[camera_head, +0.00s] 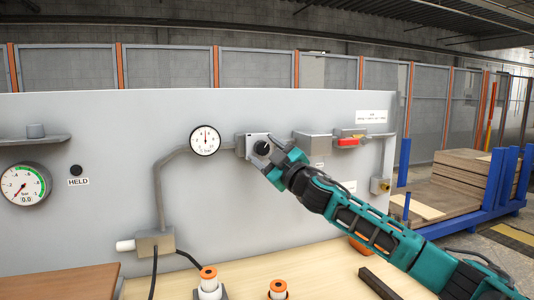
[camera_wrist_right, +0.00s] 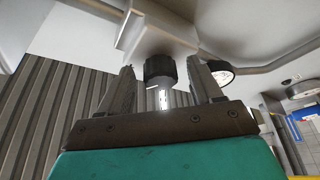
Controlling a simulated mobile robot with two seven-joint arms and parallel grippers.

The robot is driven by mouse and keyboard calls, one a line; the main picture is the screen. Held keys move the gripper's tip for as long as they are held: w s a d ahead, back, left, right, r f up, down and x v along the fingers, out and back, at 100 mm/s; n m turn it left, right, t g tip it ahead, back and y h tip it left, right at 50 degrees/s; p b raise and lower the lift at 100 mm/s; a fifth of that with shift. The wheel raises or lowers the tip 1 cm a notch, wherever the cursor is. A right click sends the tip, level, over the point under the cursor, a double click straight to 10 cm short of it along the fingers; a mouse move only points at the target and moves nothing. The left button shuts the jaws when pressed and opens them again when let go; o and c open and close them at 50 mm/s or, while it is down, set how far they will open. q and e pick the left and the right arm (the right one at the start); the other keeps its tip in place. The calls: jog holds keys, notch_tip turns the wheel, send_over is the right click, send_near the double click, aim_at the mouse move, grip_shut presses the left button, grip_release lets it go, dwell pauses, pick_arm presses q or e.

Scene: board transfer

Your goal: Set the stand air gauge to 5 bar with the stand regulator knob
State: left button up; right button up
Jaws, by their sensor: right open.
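The round white air gauge (camera_head: 205,140) is mounted on the grey panel, and its dark needle points about straight up; the numbers are too small to read surely. To its right is the regulator block with a black knob (camera_head: 262,148). In the right wrist view the ribbed black knob (camera_wrist_right: 160,70) is below a pale block. My right gripper (camera_head: 272,152) is at the knob. Its two fingers are open, one on each side of the knob, with gaps visible in the wrist view. Part of the knob is hidden in the head view. My left gripper is not in view.
A larger gauge (camera_head: 22,185) with a green arc and a HELD label (camera_head: 78,182) are at the left. A grey box (camera_head: 313,146) and a red handle (camera_head: 347,142) are right of the knob. Orange-topped spools (camera_head: 208,274) stand on the bench (camera_head: 260,255).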

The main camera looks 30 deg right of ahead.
pick_arm(q)
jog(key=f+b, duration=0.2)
jog(key=b, duration=0.1)
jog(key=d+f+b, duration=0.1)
jog(key=b, duration=0.1)
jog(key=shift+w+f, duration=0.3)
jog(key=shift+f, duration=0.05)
pick_arm(e)
jog(key=v, duration=1.2)
jog(key=shift+s, duration=0.4)
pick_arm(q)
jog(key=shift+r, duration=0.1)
pick_arm(e)
jog(key=shift+f, duration=0.1)
